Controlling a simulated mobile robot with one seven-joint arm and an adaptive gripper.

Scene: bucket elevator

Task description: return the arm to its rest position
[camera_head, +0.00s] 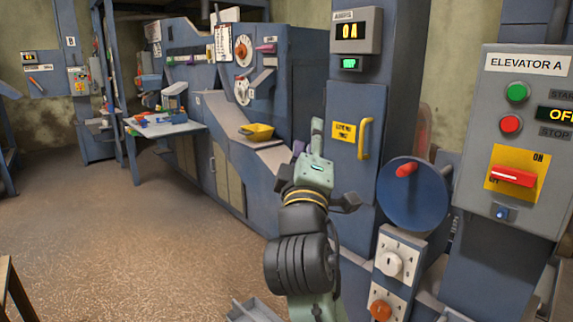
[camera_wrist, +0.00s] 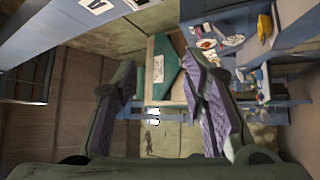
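My gripper (camera_head: 308,140) is raised in front of the blue machinery, at the middle of the head view. In the wrist view my gripper (camera_wrist: 158,75) shows two dark fingers with purple inner pads, set well apart. Only background shows between them, so it is open and empty. My arm rises from the bottom edge of the head view, beside the blue elevator column (camera_head: 360,100). The gripper touches nothing that I can make out.
Right of my arm are a yellow handle (camera_head: 364,139), a blue wheel with a red knob (camera_head: 412,195) and the ELEVATOR A panel (camera_head: 515,140), its display reading OFF. A yellow tray (camera_head: 257,132) sits behind left. The brown floor (camera_head: 120,240) at left is mostly clear.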

